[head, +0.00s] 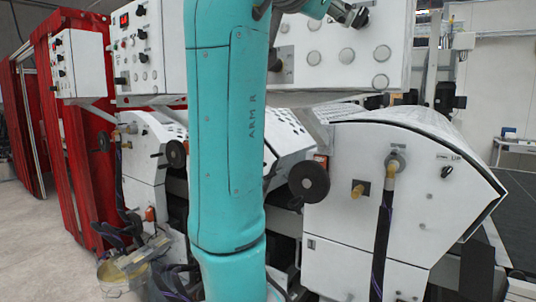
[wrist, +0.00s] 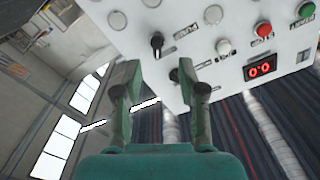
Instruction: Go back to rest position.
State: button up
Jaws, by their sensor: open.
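My gripper (wrist: 162,88) shows in the wrist view with its two green-grey fingers apart and nothing between them. Beyond the fingertips is a white control panel (wrist: 222,22) with black knobs, white buttons, a red button (wrist: 264,30), a green button (wrist: 307,10) and a red digital display (wrist: 260,69). I cannot tell how far the fingertips are from the panel. In the head view my teal arm (head: 226,130) rises across the middle, and its end at the top, by a panel (head: 345,60) with round buttons, is mostly out of frame.
The white roller coater (head: 390,210) fills the right and centre, with black handwheels (head: 309,181) and hoses. Smaller control boxes (head: 77,63) and red curtains (head: 84,180) stand at left. Grey floor (head: 40,250) is open at far left.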

jog(key=w+a+f+n+t+y, duration=0.1)
jog(key=w+f+n, duration=0.4)
jog(key=f, duration=0.9)
jog(key=w+a+f+n+t+y, duration=0.15)
jog(key=w+f, duration=0.55)
jog(key=f, duration=0.7)
jog(key=s+d+f+n+y, duration=0.1)
jog(key=s+f+n+y, duration=0.2)
jog(key=f, duration=1.3)
jog(key=s+d+f+n+y, duration=0.2)
jog(key=s+f+n, duration=0.15)
jog(key=f, duration=1.15)
jog(key=s+d+f+n+g+y, duration=0.1)
jog(key=s+d+f+y, duration=0.1)
jog(key=s+f, duration=0.9)
jog(key=s+d+f+n+g+y, duration=0.1)
jog(key=s+d+f+y, duration=0.1)
jog(key=s+f, duration=0.9)
jog(key=s+d+r+m, duration=0.1)
jog(key=s+r, duration=0.1)
jog(key=s, duration=1.2)
jog(key=s+d+r+m+h, duration=0.1)
jog(key=s+d+r, duration=0.1)
jog(key=s, duration=1.2)
jog(key=shift+s+d+r+g, duration=0.15)
jog(key=shift+s+r+g, duration=0.2)
jog(key=shift+r, duration=0.1)
